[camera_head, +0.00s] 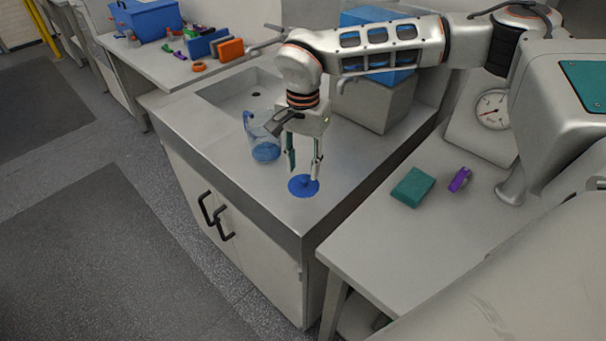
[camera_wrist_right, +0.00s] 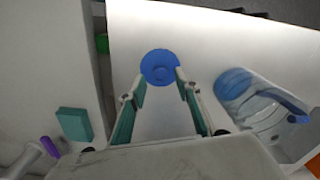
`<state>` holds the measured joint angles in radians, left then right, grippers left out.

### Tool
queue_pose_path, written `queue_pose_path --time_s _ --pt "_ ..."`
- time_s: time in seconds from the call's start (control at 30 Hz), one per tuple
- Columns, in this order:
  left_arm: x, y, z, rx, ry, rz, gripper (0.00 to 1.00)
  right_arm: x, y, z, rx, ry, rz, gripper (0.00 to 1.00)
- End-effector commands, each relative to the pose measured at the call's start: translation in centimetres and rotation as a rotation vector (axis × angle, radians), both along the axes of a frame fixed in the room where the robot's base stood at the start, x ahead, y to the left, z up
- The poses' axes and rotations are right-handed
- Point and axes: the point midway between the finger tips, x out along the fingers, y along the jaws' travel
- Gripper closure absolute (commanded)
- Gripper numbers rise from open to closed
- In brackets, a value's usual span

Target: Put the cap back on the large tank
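A round blue cap (camera_head: 303,187) with a small raised knob lies flat on the steel counter near its front corner. It also shows in the right wrist view (camera_wrist_right: 160,67). My right gripper (camera_head: 304,169) points down just above the cap, its two fingers apart with nothing held between them. In the right wrist view, the fingertips (camera_wrist_right: 161,79) are on either side of the near part of the cap. A grey box with blue upper parts (camera_head: 374,104) stands behind, partly hidden by my right arm; I cannot tell if it is the large tank. My left gripper is not in view.
A teal block (camera_head: 412,187), a purple piece (camera_head: 459,179) and a dial scale (camera_head: 490,112) are on the right table.

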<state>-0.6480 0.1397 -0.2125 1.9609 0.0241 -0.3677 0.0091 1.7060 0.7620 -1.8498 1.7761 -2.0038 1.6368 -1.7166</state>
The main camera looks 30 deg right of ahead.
Motion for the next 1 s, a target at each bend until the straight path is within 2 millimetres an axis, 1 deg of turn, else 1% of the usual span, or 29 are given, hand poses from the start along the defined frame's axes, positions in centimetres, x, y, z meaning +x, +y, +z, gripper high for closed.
queue_pose_path --time_s 0.03,0.2,0.3,0.4,0.6,1.0 --pt "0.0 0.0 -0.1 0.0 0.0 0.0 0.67 0.1 0.0 1.2 0.001 -0.003 -0.001 0.67" --pt "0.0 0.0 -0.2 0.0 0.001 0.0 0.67 0.1 0.0 4.6 0.0 -0.002 -0.001 0.67" --pt "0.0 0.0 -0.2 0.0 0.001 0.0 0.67 0.0 0.0 6.2 0.0 -0.002 0.0 0.67" --pt "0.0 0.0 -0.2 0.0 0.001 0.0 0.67 0.0 0.0 7.2 0.0 -0.001 -0.001 0.67" --pt "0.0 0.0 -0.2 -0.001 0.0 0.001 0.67 0.0 0.0 8.0 0.001 0.001 0.0 0.67" --pt "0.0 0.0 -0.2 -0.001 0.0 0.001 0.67 0.0 0.0 8.0 0.001 0.001 0.0 0.67"
